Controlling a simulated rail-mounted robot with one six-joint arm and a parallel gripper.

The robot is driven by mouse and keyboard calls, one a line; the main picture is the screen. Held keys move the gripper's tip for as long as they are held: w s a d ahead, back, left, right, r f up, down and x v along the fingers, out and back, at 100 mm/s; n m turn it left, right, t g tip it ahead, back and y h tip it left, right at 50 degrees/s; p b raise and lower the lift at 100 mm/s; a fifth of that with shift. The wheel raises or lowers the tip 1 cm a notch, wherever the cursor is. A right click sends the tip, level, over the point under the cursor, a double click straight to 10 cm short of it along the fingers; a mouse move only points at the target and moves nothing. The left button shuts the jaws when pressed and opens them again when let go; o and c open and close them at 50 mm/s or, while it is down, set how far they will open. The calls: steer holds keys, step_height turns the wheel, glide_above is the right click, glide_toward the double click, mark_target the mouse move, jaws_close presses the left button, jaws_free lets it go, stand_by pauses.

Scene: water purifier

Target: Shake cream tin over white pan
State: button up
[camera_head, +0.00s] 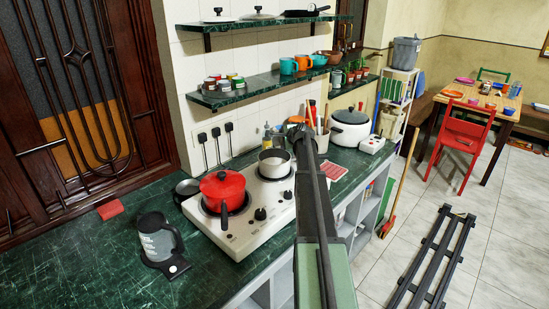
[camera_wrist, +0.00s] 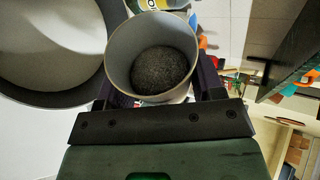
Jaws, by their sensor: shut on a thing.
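The cream tin (camera_wrist: 116,62) is between the fingers of my gripper (camera_wrist: 152,78) in the wrist view. Its open mouth faces the camera, and dark, grainy contents show inside. The gripper is shut on the tin. The white pan (camera_wrist: 50,45) is just left of the tin in the wrist view, its pale inside and dark rim showing. In the head view the white pan (camera_head: 271,170) sits on the back right of the stove. My gripper (camera_head: 301,138) is beside its right edge there, and my arm hides most of the tin. I cannot tell the tin's exact tilt.
A red pot (camera_head: 222,190) stands on the stove (camera_head: 245,222), left of the pan. A white cooker (camera_head: 349,128) stands to the right. A grey kettle (camera_head: 155,238) is at the left on the green counter (camera_head: 90,270). A shelf (camera_head: 262,84) with jars and mugs is above.

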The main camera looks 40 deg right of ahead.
steer(key=shift+a+f+n+h+b, duration=0.3)
steer(key=shift+n+h+b, duration=0.1)
steer(key=shift+h+b, duration=0.15)
stand_by(2.0)
